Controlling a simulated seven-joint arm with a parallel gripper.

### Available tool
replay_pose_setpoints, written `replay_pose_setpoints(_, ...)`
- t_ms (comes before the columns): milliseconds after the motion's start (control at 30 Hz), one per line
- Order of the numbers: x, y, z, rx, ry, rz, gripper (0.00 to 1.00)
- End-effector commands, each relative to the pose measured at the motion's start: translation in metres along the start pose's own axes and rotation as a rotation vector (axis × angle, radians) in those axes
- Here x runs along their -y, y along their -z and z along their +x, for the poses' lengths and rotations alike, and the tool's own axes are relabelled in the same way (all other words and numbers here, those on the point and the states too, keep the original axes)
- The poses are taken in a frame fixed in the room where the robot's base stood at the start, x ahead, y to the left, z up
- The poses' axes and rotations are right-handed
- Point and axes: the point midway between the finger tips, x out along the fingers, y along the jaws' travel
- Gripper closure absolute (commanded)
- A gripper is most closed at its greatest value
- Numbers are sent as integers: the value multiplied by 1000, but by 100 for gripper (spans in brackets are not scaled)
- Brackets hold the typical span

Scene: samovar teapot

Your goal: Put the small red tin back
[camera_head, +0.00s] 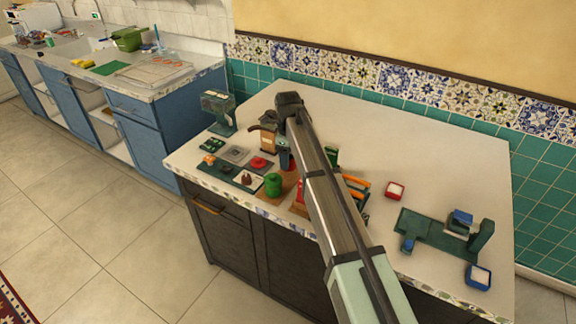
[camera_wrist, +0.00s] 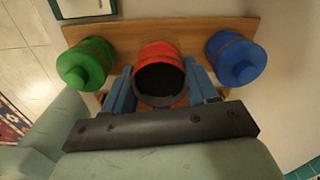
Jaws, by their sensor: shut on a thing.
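The small red tin (camera_wrist: 160,65) is between my gripper's blue fingers (camera_wrist: 160,88) in the wrist view, and my gripper is shut on it. Its top is uncovered and its inside looks dark. It sits in line between a green tin (camera_wrist: 88,62) and a blue tin (camera_wrist: 235,58), apart from both, over a wooden board (camera_wrist: 120,32). Whether its base touches the board is hidden.
A dark tray with a round red piece (camera_head: 258,163) lies left of the board. A brown-bodied grinder-like thing (camera_head: 268,138) stands behind. The back right of the counter (camera_head: 440,150) is clear.

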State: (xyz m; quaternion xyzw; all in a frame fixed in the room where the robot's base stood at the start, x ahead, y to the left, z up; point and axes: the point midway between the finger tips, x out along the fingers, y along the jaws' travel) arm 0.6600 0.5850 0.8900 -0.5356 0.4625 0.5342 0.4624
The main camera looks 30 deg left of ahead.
Motion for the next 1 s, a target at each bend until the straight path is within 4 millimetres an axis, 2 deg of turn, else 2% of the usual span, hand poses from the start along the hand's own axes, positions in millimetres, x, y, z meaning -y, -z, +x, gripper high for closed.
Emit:
replay_pose_setpoints(300,0,0,33,0,-1,0,79)
replay_pose_setpoints(733,0,0,38,0,1,0,79)
replay_pose_setpoints(767,0,0,38,0,1,0,40)
replay_pose_setpoints(1000,0,0,38,0,1,0,17)
